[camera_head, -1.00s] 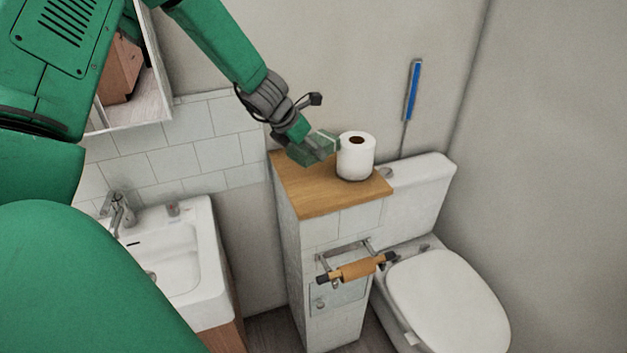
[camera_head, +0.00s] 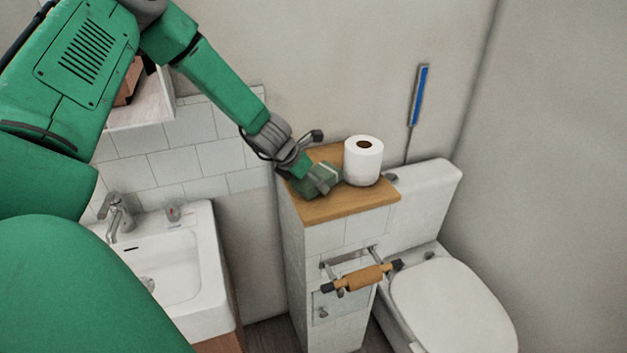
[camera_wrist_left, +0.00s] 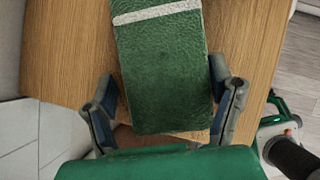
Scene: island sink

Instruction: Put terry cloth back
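The terry cloth (camera_wrist_left: 165,75) is a flat green block with a white stripe near its far end. In the head view the cloth (camera_head: 322,178) is over the wooden top (camera_head: 345,205) of the tiled cabinet, left of the toilet roll. My left gripper (camera_head: 314,180) reaches down to it, and the arm hides part of it. In the left wrist view the two fingers of the gripper (camera_wrist_left: 165,82) are at the cloth's two long sides, against its edges. I cannot tell whether the cloth rests on the wood. My right gripper is not in view.
A white toilet roll (camera_head: 363,162) stands upright close to the cloth. A paper holder (camera_head: 362,279) juts from the cabinet front. The toilet (camera_head: 455,310) is to the right and the sink (camera_head: 175,265) to the left. The wooden top's front part is clear.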

